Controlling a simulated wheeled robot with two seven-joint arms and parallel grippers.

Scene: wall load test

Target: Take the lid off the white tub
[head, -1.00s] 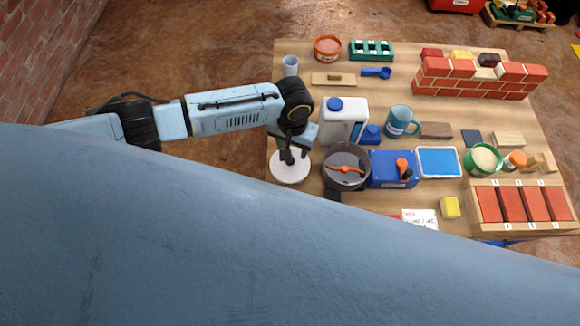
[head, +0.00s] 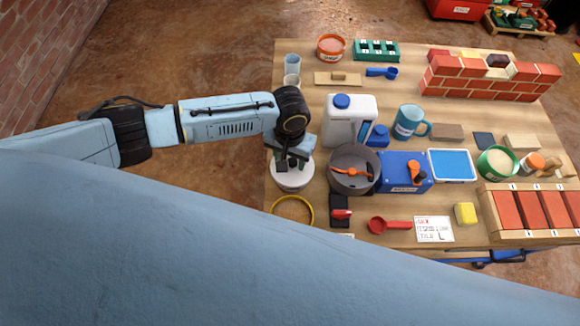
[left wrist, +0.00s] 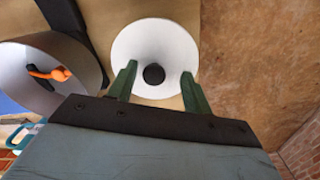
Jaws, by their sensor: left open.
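The white tub (head: 292,183) stands at the left edge of the table, with its round white lid on top. In the left wrist view the lid (left wrist: 140,50) shows as a white disc with a dark round knob (left wrist: 154,74) in its middle. My left gripper (head: 290,160) is above the lid, pointing down. In the left wrist view its two green fingers (left wrist: 156,85) are spread on either side of the knob, with gaps between. Whether the fingertips reach down to the knob's height is hard to tell. My right gripper is not in view.
A grey mixing bowl with an orange paddle (head: 352,172) stands close to the right of the tub. A white jug (head: 362,112) is behind it. A yellow ring (head: 308,222) and a red scoop (head: 378,225) lie in front. Open floor is left of the table.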

